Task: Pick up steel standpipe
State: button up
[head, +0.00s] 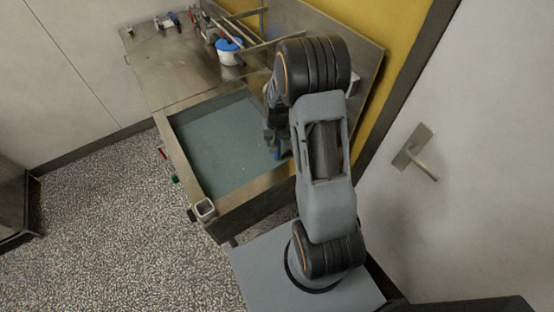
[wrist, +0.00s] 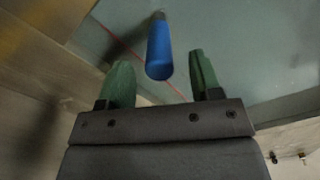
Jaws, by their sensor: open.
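A blue cylinder (wrist: 159,50) with a short grey end stands out from the grey-green floor of the sunken tray (wrist: 240,40). It appears as a small blue patch (head: 278,154) in the head view, beside my gripper, mostly hidden by it. I cannot tell whether this is the steel standpipe, as little bare steel shows. My gripper (wrist: 161,65) is open, with its green fingers apart. In the wrist view the cylinder lies in line with the gap between the fingers. My gripper (head: 274,136) is over the right side of the tray, partly hidden by my arm.
The tray's metal rim (head: 190,180) surrounds the sunken floor. A square hollow fitting (head: 204,209) sits at its front corner. A blue-and-white tub (head: 229,52) and several rods stand on the steel top behind. A door handle (head: 420,160) juts out at right.

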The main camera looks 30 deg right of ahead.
jog(key=p, duration=0.1)
send_over(277, 159)
jog(key=w, duration=0.1)
jog(key=shift+d+f, duration=0.15)
jog(key=shift+f, duration=0.95)
jog(key=shift+d+f, duration=0.1)
jog(key=shift+f, duration=0.95)
jog(key=shift+c, duration=0.2)
grip_shut()
